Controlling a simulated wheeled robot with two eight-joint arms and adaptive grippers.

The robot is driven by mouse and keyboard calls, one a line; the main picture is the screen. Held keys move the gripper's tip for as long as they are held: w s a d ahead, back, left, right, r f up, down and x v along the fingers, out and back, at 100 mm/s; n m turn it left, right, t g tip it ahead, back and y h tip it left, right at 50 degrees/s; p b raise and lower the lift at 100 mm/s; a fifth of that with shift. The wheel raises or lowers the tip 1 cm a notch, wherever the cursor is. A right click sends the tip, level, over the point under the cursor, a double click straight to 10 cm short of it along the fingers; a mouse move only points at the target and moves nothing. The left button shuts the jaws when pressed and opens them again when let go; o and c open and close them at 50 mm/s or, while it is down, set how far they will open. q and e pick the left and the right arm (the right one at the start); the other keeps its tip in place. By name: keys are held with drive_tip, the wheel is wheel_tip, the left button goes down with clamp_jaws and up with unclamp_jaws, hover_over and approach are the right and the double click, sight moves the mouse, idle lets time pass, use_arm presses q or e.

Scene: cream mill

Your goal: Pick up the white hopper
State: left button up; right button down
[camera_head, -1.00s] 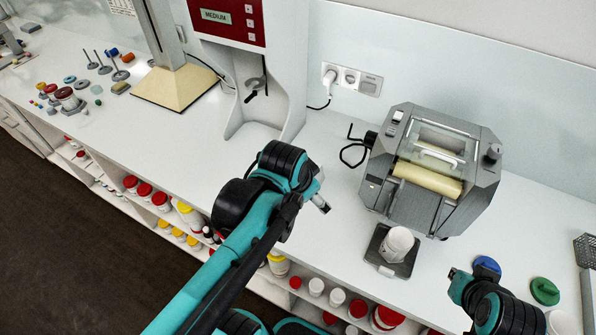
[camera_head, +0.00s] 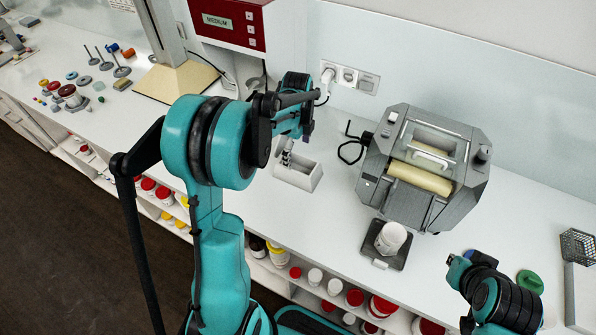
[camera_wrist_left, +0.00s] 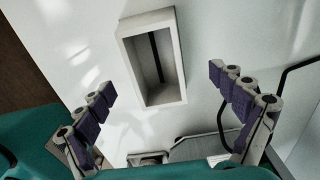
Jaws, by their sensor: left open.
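The white hopper (camera_head: 299,173) is a small box with a rectangular opening, on the white counter between the red-panelled machine and the grey mill. In the left wrist view the hopper (camera_wrist_left: 178,60) lies ahead of and between the spread fingers, its opening facing the camera. My left gripper (camera_head: 287,152) is open and empty, above and close to the hopper's back left end in the head view. Its purple-padded fingers show wide apart in the wrist view (camera_wrist_left: 160,85). My right arm is at the lower right; its fingers cannot be made out.
The grey mill (camera_head: 425,165) with a cream roller stands to the right. A white jar (camera_head: 391,238) sits on the dark plate in front of it. A black cable loops beside the mill. Shelves of jars lie below the counter edge. The counter around the hopper's front is clear.

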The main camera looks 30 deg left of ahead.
use_arm(q)
drive_tip(key=b, duration=0.1)
hover_over(298, 165)
drive_tip(key=s+d, duration=0.2)
drive_tip(key=s, duration=0.1)
drive_tip(key=f, duration=0.5)
drive_tip(key=shift+a, duration=0.25)
drive_tip(key=shift+w+f, duration=0.1)
drive_tip(key=shift+f, duration=0.15)
drive_tip(key=c, duration=1.4)
